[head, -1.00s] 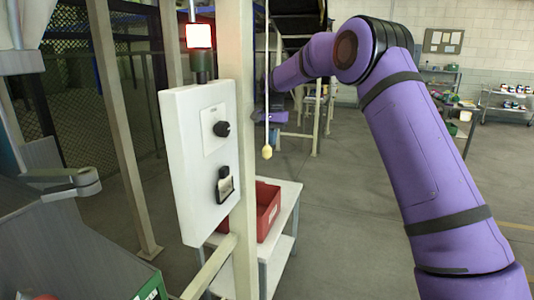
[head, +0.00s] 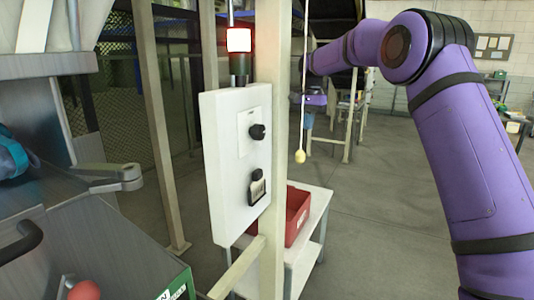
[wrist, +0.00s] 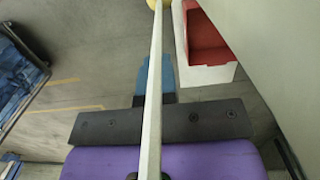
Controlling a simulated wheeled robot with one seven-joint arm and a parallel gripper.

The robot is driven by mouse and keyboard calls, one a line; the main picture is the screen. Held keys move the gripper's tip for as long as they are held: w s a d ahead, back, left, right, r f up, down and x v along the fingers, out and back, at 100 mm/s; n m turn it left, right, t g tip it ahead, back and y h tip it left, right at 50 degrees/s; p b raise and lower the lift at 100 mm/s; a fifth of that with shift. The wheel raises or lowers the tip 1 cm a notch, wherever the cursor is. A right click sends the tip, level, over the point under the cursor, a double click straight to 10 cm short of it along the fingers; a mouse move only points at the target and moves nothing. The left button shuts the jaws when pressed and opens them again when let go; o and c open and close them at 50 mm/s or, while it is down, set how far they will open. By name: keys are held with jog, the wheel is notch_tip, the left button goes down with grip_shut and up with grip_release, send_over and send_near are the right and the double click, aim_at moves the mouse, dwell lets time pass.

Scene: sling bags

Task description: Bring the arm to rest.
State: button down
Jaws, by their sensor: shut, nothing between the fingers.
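My arm (head: 455,150) is purple with black bands and reaches from the right edge back toward the upper middle in the head view. My gripper (wrist: 155,66) shows in the wrist view as blue fingers beyond a dark bar, shut and empty. In the head view its blue part is small, just below the purple wrist (head: 314,99), partly behind the pull cord. The pale pull cord (head: 304,90) hangs with a yellow knob (head: 300,156). In the wrist view the cord (wrist: 154,60) runs across in front of the gripper; I cannot tell whether they touch.
A white control box (head: 236,165) with two black knobs and a lit red lamp (head: 238,40) is on a beige post (head: 274,120). A red bin (head: 297,216) stands on a white table (head: 318,205) behind it. Grey machinery fills the left. Open floor (head: 375,210) lies centre right.

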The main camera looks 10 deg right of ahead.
jog(key=s+d+r+n+t, duration=0.1)
jog(key=s+r, duration=0.3)
jog(key=s, duration=0.4)
jog(key=s+d+r+n+t, duration=0.1)
jog(key=s+r, duration=0.3)
jog(key=s, duration=0.5)
jog(key=s+r+n+t, duration=0.15)
jog(key=s+r, duration=0.25)
jog(key=s, duration=0.4)
jog(key=s+d+f+n+t, duration=0.1)
jog(key=s+f, duration=0.2)
jog(key=s, duration=0.5)
jog(key=s+f+n, duration=0.1)
jog(key=s+f, duration=0.2)
jog(key=s, duration=0.6)
jog(key=s+d+f+n+t, duration=0.1)
jog(key=s+f, duration=0.2)
jog(key=s, duration=0.5)
jog(key=shift+s+d+f+n+t+h, duration=0.25)
jog(key=shift+s+d+n+t+h, duration=0.05)
jog(key=shift+d+n+t, duration=0.05)
